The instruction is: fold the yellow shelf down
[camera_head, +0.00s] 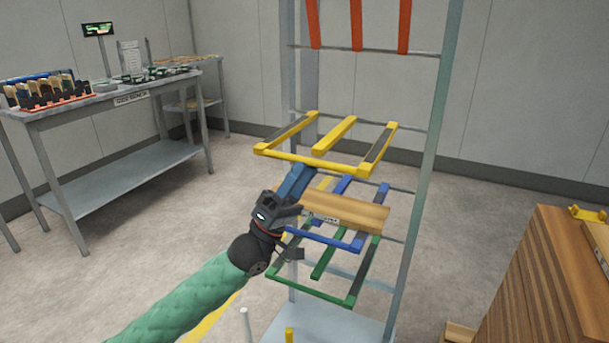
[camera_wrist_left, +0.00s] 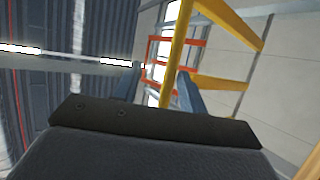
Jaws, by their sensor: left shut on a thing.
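The yellow shelf (camera_head: 340,165) is an open frame on the tall grey rack (camera_head: 423,170). It sticks out toward me and looks roughly level, above the blue shelf (camera_head: 330,238) and the green shelf (camera_head: 325,290). My left gripper (camera_head: 303,172) reaches up from below to its front bar. In the left wrist view, the yellow shelf's bar (camera_wrist_left: 179,50) passes between the two blue fingers of my left gripper (camera_wrist_left: 160,85), which is shut on it. The exact contact is partly hidden. My right gripper is not in view.
Orange-red shelf bars (camera_head: 356,25) stand upright at the rack's top. A wooden board (camera_head: 350,211) rests on the blue shelf, just below the yellow one. A wooden stack (camera_head: 545,285) stands at right, a grey workbench (camera_head: 130,165) at left. The floor between workbench and rack is clear.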

